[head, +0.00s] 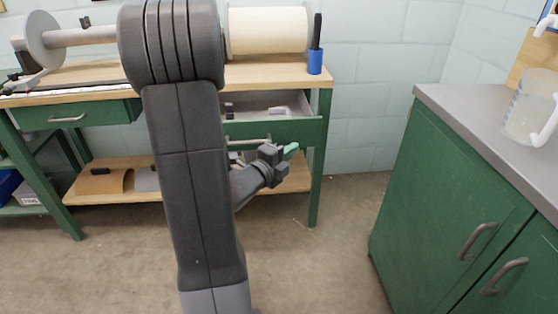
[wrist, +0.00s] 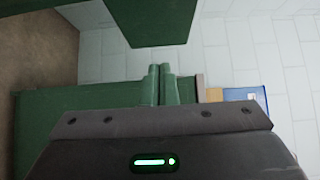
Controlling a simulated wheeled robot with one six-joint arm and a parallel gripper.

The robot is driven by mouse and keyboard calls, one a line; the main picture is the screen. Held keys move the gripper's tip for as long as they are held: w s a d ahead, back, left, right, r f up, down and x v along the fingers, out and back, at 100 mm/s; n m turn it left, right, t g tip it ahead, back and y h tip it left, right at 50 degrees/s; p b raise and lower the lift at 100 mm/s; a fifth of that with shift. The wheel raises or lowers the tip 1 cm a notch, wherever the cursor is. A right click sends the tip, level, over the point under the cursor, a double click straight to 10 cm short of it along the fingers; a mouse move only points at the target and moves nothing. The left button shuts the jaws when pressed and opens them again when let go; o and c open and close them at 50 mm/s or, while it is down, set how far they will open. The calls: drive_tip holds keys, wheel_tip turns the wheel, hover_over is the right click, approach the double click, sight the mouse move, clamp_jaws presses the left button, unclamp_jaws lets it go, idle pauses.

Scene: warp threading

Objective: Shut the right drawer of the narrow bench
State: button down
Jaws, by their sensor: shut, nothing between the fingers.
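The narrow bench (head: 325,120) has a wooden top and green legs. Its right drawer (head: 300,131) is pulled out, with its pale inside and a few small items showing above the green front. The drawer's bar handle (head: 248,142) is partly hidden by my arm. My gripper (head: 292,149) is just below and in front of the drawer front, near its right part. In the wrist view, its two green fingers (wrist: 161,84) are together with nothing between them. I cannot tell whether they touch the drawer.
The bench's left drawer (head: 110,112) looks shut. A green cabinet (head: 445,180) stands at the right, with clear floor (head: 330,265) between.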

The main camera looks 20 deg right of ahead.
sight(301, 133)
drive_tip(key=w+d, duration=0.1)
drive_tip(key=w, duration=0.1)
drive_tip(key=w+d, duration=0.1)
drive_tip(key=w, duration=0.1)
drive_tip(key=shift+w+d+f+b, duration=0.1)
drive_tip(key=shift+d+b, duration=0.2)
drive_tip(key=shift+d, duration=0.05)
drive_tip(key=shift+w+d, duration=0.1)
drive_tip(key=shift+w, duration=0.35)
